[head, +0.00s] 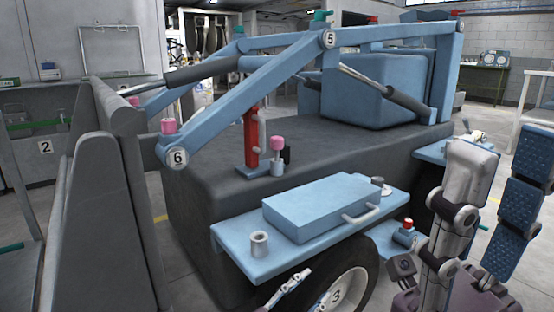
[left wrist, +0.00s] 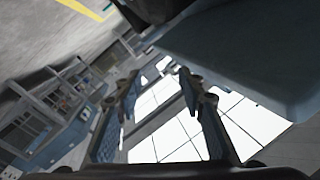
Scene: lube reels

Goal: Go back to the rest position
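My left gripper (head: 288,286) shows only in part at the bottom of the head view, in front of the cart's wheel; the rest of it is cut off by the frame edge. In the left wrist view its two fingers (left wrist: 163,85) stand apart with nothing between them. My right gripper (head: 505,145) is large and close at the right of the head view. It points upward, its two fingers spread wide, with blue ribbed pads showing on the right finger. Nothing is held in it.
A grey cart body (head: 205,220) with blue arms fills the middle. Its side shelf (head: 228,238) holds a blue box (head: 320,205) and a small cup (head: 260,244), close above my left gripper. A grey panel (head: 85,200) stands at left. A blue surface (left wrist: 235,50) fills the wrist view's upper right.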

